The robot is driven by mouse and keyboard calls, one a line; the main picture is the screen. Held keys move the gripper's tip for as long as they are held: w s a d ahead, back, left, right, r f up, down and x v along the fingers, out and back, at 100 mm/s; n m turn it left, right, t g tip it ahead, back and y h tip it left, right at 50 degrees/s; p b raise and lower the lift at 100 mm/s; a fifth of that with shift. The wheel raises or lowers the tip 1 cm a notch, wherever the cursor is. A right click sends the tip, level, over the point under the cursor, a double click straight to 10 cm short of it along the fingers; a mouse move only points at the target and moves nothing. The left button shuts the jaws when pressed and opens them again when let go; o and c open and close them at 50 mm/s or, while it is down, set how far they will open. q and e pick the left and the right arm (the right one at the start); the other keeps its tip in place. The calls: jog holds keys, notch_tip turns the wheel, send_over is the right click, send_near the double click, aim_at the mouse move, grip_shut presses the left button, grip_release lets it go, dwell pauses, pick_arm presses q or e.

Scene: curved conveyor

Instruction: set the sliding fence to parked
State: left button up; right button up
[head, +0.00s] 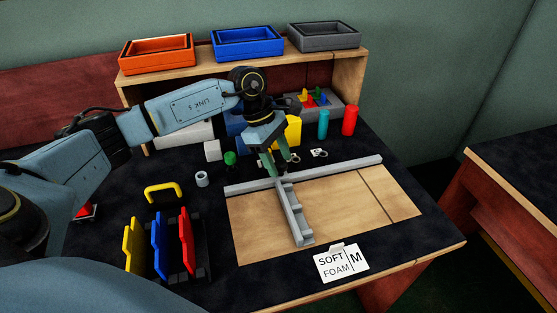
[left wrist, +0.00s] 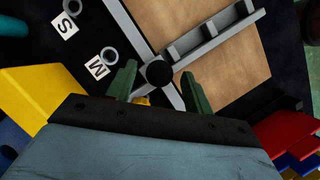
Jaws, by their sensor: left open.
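The sliding fence (head: 295,215) is a grey ribbed bar lying across a tan board (head: 335,210). Its far end meets a long grey rail (head: 345,166) along the board's back edge, left of the board's middle. The fence also shows in the left wrist view (left wrist: 215,42). My left gripper (head: 276,167) points down over the joint of fence and rail. It is open, with green fingers on either side of a round black knob (left wrist: 157,74) in the left wrist view. I cannot tell whether the fingers touch it. My right gripper is not in view.
A dark line (head: 377,195) crosses the board's right part. A "SOFT FOAM M" card (head: 341,262) stands at the front. Yellow, blue and red upright pieces (head: 158,245) stand left of the board. Blocks and cylinders (head: 323,124) stand behind the rail, below a shelf with trays (head: 248,43).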

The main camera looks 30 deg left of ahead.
pick_arm(q)
jog(key=shift+f, duration=0.15)
grip_shut()
dwell(0.4)
